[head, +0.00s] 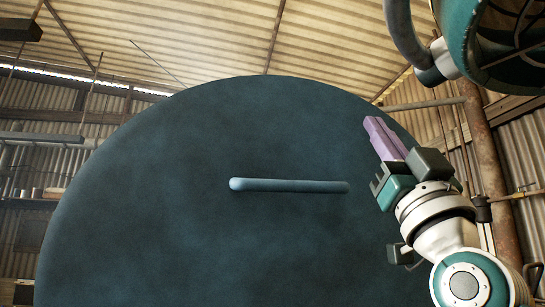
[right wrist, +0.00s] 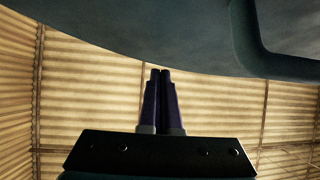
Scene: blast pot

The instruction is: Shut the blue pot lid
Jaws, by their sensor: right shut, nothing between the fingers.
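The blue pot lid (head: 180,200) stands raised as a large dark blue disc that fills the middle of the head view. A straight, lighter blue bar handle (head: 290,186) runs level across its face. My right gripper (head: 371,122) is at the lid's upper right edge, its purple fingers together and empty, pointing up and left. In the right wrist view the shut fingers (right wrist: 161,73) point at the lid's curved edge (right wrist: 130,40). A dark bent bar (right wrist: 262,60) shows at upper right there. I cannot tell whether the fingertips touch the lid. The pot's body is hidden.
Corrugated roofing (head: 200,45) and corrugated walls surround the place. A rusty upright pipe (head: 490,165) stands behind my right arm. A shelf with small items (head: 50,192) is at the far left. Open air lies left of the lid.

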